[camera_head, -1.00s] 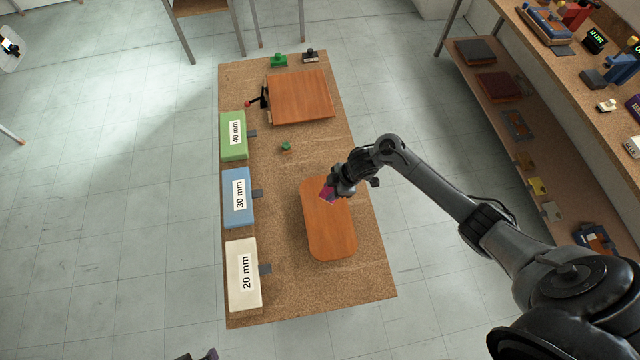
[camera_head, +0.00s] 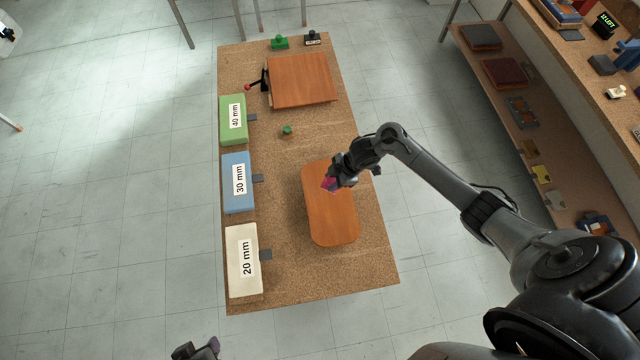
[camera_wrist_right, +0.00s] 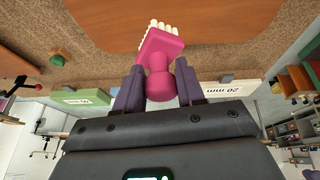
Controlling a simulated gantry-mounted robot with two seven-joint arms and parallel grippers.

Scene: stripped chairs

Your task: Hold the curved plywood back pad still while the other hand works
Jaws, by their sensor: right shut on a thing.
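The plywood back pad (camera_head: 331,222), an orange-brown board with rounded corners, lies on the cork-coloured bench in the head view. Its far part is partly covered by my right gripper (camera_head: 335,181). That gripper is shut on a magenta brush (camera_wrist_right: 160,50) with white bristles, held over the pad's far half. The pad also shows at the top of the right wrist view (camera_wrist_right: 100,14). I cannot tell whether the bristles touch it. My left gripper (camera_head: 196,350) shows only in part at the bottom edge, off the bench and away from the pad; its opening is unclear.
Green (camera_head: 233,120), blue (camera_head: 237,183) and white (camera_head: 242,261) blocks, labelled 40, 30 and 20 mm, line the bench's left edge. A flat wooden panel (camera_head: 302,80) lies at the far end beside a red-knobbed lever. A small green knob (camera_head: 287,130) sits mid-bench. Shelving stands right.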

